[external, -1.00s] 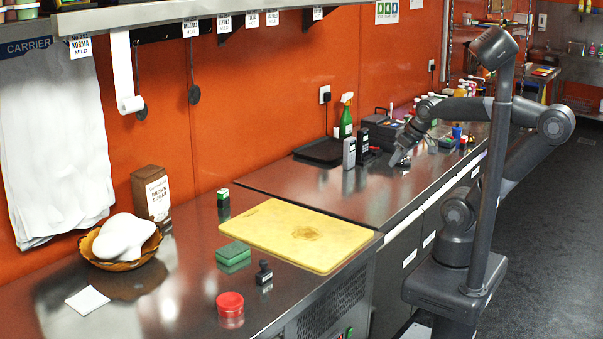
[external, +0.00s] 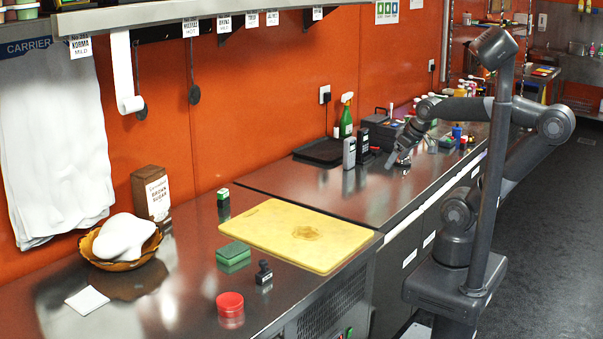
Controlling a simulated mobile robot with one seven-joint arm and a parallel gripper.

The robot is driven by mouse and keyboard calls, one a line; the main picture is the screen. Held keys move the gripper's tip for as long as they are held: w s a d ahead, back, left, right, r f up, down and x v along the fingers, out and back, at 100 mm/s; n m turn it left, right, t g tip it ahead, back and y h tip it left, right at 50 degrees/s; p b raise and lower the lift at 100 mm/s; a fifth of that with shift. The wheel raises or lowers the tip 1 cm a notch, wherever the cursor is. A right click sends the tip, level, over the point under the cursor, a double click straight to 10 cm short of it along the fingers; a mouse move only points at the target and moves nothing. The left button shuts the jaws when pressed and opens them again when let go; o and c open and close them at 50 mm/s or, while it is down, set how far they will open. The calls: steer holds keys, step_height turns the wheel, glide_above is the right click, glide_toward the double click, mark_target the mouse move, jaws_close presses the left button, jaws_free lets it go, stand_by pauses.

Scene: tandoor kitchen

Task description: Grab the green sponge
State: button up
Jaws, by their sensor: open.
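A green sponge (external: 233,251) lies flat on the steel counter, left of the yellow cutting board's near-left edge. My gripper (external: 396,161) is far from it, over the counter farther back and to the right, past the cutting board. It is small in this view; its fingers look apart and nothing shows between them. The sponge is in plain sight, with nothing on top of it.
The yellow cutting board (external: 293,236) lies between sponge and gripper. A basket (external: 95,262) sits left. A dark tray (external: 319,152) lies behind.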

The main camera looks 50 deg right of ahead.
steer(key=shift+o, duration=1.1)
